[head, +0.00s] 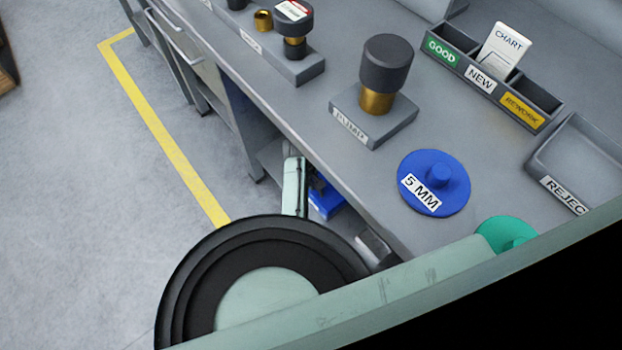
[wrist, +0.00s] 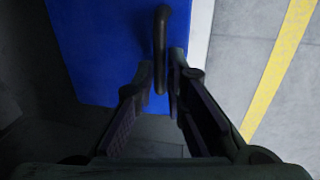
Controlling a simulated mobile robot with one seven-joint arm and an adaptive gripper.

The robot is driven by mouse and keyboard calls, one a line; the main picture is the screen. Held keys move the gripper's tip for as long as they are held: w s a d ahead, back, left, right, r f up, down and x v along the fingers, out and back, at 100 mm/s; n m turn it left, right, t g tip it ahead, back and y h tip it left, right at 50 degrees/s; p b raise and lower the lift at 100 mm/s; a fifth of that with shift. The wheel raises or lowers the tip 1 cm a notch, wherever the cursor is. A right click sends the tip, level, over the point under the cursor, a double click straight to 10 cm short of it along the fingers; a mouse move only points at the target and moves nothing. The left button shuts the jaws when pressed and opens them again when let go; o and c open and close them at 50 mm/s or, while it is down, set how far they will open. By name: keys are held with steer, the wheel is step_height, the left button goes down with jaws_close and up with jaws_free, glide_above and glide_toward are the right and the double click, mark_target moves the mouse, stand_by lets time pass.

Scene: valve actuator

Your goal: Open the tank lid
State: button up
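In the wrist view a flat blue panel (wrist: 105,50), which looks like the tank lid, fills the upper middle. A dark bar handle (wrist: 161,30) stands out from it. My gripper (wrist: 162,72) has its fingertips close together, one on each side of the handle's near end. Whether both fingers press on the handle is not clear. In the head view a blue object (head: 327,198) shows under the bench, partly behind my pale green arm link. I cannot tell for sure that it is the tank. My gripper is hidden there.
The grey bench (head: 330,150) runs diagonally above my arm, its edge close to it. It carries a pump (head: 385,65), a blue 5 MM disc (head: 436,185), a green disc (head: 503,233), a labelled organizer (head: 480,77) and a reject tray (head: 585,160). Floor left of the yellow line (head: 165,140) is clear.

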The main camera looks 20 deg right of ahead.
jaws_close()
steer(key=shift+w+r, duration=0.1)
stand_by(0.5)
